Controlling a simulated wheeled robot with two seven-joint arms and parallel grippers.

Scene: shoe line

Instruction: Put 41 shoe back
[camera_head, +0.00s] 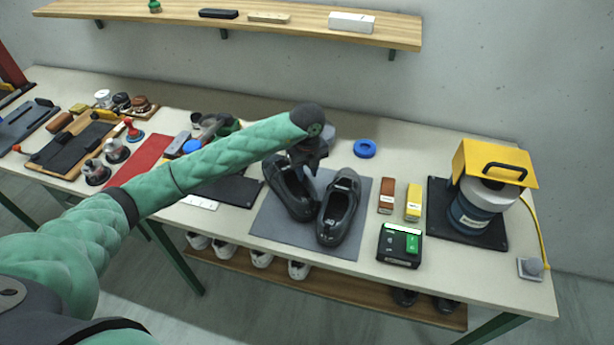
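Two black shoes stand side by side on a grey mat (268,228) on the workbench. The left shoe (284,190) is slightly turned, and the right shoe (338,212) is beside it. My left arm reaches in from the left, and its dark gripper (306,158) is over the far part of the left shoe. The arm's wrist and the dark gripper hide the fingertips, so I cannot tell whether they touch or hold the shoe. No size number is readable. My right gripper is not in view. More shoes, light (262,258) and dark (405,297), sit on the wooden shelf below the bench.
Right of the mat are a brown block (387,197), a yellow block (413,202), a black-green device (400,246) and a yellow-topped canister (478,212). A blue ring (365,148) lies behind. Tools and a red mat (140,158) crowd the left. A wall shelf (280,22) is above.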

